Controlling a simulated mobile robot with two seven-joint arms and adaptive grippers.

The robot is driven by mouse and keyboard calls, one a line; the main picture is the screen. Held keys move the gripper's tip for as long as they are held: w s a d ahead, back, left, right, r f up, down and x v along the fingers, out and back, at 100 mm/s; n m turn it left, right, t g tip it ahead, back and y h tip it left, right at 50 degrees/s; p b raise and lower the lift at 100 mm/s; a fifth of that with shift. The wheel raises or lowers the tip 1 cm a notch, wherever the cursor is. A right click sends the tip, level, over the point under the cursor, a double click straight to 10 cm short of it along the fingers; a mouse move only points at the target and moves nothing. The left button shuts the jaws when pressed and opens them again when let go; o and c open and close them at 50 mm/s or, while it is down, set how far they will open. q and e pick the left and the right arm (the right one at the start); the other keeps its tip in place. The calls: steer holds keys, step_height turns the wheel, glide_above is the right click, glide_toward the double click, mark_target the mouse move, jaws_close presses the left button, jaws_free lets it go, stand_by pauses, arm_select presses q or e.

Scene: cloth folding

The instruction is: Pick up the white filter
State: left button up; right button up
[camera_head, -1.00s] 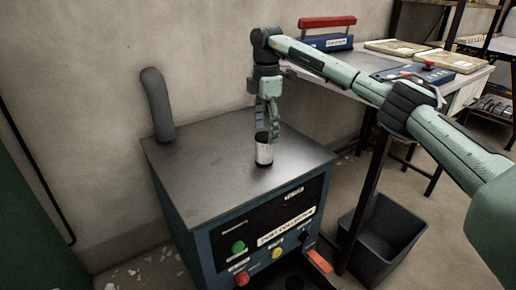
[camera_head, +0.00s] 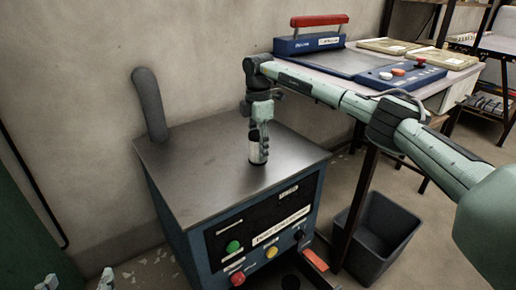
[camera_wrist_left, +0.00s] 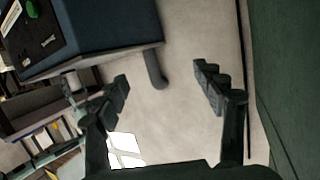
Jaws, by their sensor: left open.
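The white filter (camera_head: 258,155), a small upright cylinder with a dark upper part, stands near the front right of the grey metal top of a blue machine. My right gripper (camera_head: 260,142) points down at it, with its fingers beside and overlapping its upper part. The fingers hide part of the filter, and I cannot tell whether they grip it. My left gripper (camera_head: 77,278) shows only as two separated fingertips at the bottom left edge. In the left wrist view it is open and empty (camera_wrist_left: 160,78).
The machine top (camera_head: 195,165) is otherwise clear, with a dark curved post (camera_head: 150,105) behind its left corner. The front panel has coloured buttons (camera_head: 234,246). A dark bin (camera_head: 378,240) stands at right, below a table with a blue device (camera_head: 350,62).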

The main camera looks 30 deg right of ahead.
steer(key=c, duration=0.6)
steer(key=shift+r, duration=0.1)
